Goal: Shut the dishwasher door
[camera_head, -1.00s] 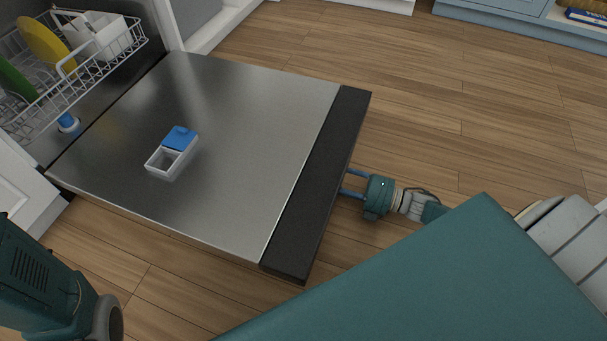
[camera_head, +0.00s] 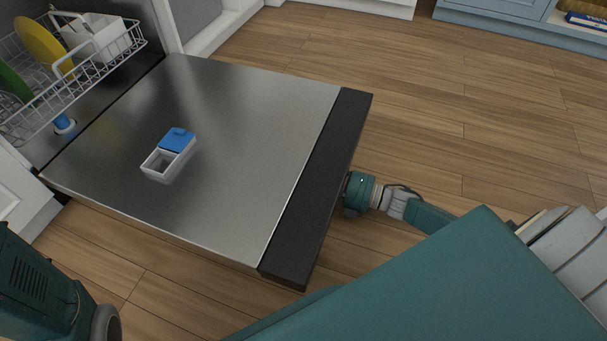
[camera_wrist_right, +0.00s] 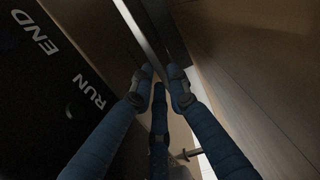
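The dishwasher door (camera_head: 235,140) is folded down, nearly flat, with its steel inner face up and a dark strip (camera_head: 318,190) along its outer edge. My right gripper (camera_head: 348,187) is at that outer edge in the head view, its fingers hidden beneath the door. The dark door panel (camera_wrist_right: 60,85), lettered END and RUN, is close to the left finger; contact is unclear. My left gripper is out of view.
A blue-lidded dispenser (camera_head: 168,155) is on the door's inner face. The dishwasher rack (camera_head: 100,68) holds a yellow plate (camera_head: 40,42) and a green plate (camera_head: 12,85). Wood floor (camera_head: 450,120) is clear beyond the door. A blue cabinet (camera_head: 510,22) stands at the back right.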

